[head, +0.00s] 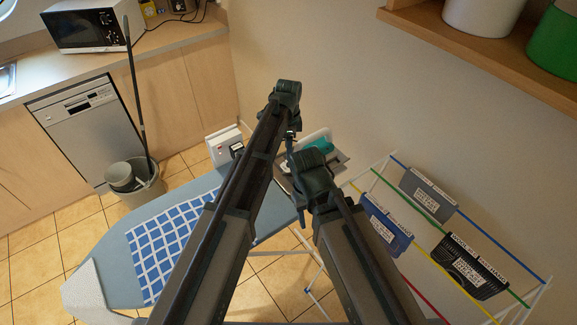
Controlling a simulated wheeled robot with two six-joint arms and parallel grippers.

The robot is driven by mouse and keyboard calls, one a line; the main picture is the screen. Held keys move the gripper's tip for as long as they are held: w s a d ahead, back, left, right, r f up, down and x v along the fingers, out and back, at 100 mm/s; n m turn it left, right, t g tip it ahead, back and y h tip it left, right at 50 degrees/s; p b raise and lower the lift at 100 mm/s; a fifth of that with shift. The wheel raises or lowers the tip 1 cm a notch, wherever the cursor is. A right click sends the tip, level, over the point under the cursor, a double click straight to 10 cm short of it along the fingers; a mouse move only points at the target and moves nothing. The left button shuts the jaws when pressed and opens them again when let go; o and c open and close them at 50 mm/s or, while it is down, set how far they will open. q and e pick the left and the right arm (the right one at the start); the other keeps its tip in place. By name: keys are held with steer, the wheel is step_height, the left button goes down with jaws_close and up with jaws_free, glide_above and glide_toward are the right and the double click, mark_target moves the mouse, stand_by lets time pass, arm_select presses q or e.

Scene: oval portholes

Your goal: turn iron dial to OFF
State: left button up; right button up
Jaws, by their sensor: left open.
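The iron (319,146), with teal and white parts, rests on a grey rest at the far end of the ironing board, partly hidden behind my arms. Its dial cannot be made out. My left gripper (291,136) points down just left of the iron and is open, small in view and partly covered by its own arm. My right arm reaches in front of the iron's near side, and its gripper is hidden beneath the arm.
The blue ironing board (190,208) carries a checked cloth (163,250). A white box (222,146) with a dark part stands at its far end. A drying rack with hanging bins (428,192) is at right. A bucket (143,184) stands on the floor at left. A shelf (480,45) juts out upper right.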

arm_select(q)
step_height(320, 180, down, 6)
steer(key=b, duration=0.4)
steer(key=shift+r+b, duration=0.15)
steer(key=shift+b, duration=0.2)
jaws_close()
